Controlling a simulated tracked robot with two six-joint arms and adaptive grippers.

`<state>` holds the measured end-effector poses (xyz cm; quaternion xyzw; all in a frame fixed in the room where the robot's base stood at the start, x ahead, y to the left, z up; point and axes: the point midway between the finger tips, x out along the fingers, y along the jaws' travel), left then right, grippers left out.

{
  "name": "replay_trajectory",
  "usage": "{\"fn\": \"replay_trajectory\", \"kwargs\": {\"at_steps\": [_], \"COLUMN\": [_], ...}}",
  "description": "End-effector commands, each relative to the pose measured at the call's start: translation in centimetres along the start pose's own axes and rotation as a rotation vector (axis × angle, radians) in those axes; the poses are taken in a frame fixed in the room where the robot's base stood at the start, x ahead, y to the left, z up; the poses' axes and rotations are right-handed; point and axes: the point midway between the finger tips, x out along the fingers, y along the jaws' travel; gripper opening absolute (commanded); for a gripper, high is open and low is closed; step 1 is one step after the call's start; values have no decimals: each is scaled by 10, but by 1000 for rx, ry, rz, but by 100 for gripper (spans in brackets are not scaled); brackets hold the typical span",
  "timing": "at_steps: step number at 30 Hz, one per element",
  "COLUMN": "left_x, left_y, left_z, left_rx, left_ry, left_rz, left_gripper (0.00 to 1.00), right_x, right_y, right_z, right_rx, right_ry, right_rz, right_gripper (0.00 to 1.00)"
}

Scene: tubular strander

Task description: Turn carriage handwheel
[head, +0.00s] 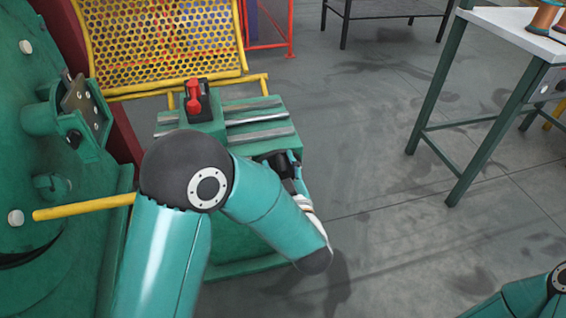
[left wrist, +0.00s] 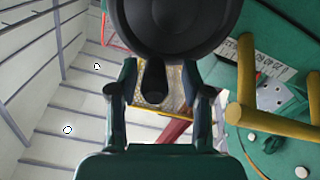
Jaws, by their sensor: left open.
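The carriage handwheel shows in the left wrist view as a large black round disc (left wrist: 178,28) at the top, with a dark knob-like handle (left wrist: 153,84) sticking out below it. My left gripper (left wrist: 159,70) is open, with one finger on each side of the handle; I see gaps on both sides. In the head view my left gripper (head: 285,166) is a small dark shape at the right side of the green carriage (head: 205,128), mostly hidden by my forearm. The handwheel is largely hidden there. My right gripper is out of view; only part of that arm shows at the lower right.
A red-handled lever (head: 193,97) stands on the carriage. A yellow mesh guard (head: 160,45) is behind it. The green machine body (head: 35,120) and a yellow bar (head: 85,207) are at the left. A white-topped table (head: 515,25) stands at the right. The floor between is clear.

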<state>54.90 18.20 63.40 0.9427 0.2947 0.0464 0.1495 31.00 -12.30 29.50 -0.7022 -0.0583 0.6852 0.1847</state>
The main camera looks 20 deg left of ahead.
Motion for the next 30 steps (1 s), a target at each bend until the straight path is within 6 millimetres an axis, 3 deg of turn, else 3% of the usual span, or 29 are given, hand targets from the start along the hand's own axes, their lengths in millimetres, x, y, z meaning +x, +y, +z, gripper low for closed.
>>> {"fn": "replay_trajectory", "kwargs": {"at_steps": [4, 12, 30], "left_x": [-1, -2, -2], "left_y": [4, 6, 7], "left_z": [2, 2, 3], "left_rx": [0, 1, 19], "left_ry": [-3, -5, -5], "left_rz": [8, 11, 11], "left_gripper": [45, 0, 0], "right_x": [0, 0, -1], "right_y": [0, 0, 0], "right_z": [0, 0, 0], "right_rx": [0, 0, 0], "right_ry": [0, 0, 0], "right_rz": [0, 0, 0], "right_gripper": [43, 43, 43]}}
